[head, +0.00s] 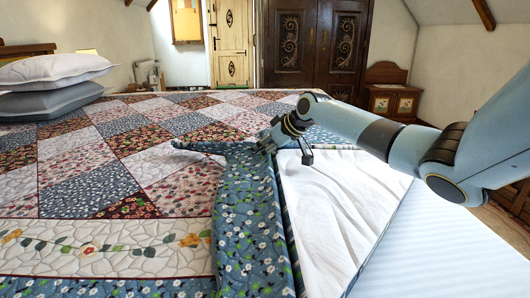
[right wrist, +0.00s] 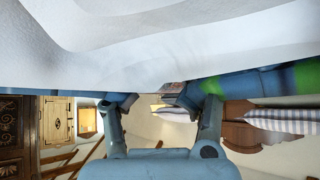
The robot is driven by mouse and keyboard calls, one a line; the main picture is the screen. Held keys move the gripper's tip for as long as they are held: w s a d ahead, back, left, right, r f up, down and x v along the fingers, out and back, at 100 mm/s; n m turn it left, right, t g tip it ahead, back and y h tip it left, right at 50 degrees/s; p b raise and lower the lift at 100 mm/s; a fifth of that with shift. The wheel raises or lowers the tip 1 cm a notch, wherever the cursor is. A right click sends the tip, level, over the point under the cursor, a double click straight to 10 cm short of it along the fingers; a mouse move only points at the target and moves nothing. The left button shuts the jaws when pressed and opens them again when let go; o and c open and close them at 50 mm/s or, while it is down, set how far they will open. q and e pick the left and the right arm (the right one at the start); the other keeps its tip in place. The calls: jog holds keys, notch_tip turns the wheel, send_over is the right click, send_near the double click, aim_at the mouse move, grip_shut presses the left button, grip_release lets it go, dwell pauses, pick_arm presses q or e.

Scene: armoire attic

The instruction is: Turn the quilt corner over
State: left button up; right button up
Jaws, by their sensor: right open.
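The patchwork quilt (head: 95,185) covers the bed. The white sheet (head: 335,205) lies bare to the right of the fold. My right gripper (head: 288,152) is at the far end of the turned-back strip, over the edge between quilt and sheet. In the right wrist view its fingers (right wrist: 155,98) are apart with nothing clearly between them, close to white cloth. I cannot tell whether they touch it. My left gripper is out of view.
Two stacked pillows (head: 50,75) lie at the far left of the bed. A dark carved armoire (head: 318,45), a pale door (head: 231,42) and a wooden bedside cabinet (head: 392,101) stand beyond the bed. A striped pale blue surface (head: 445,245) is at the near right.

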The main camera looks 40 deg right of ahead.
jog(key=c, duration=1)
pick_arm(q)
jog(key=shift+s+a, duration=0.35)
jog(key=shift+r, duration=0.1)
pick_arm(e)
jog(key=shift+r, duration=0.15)
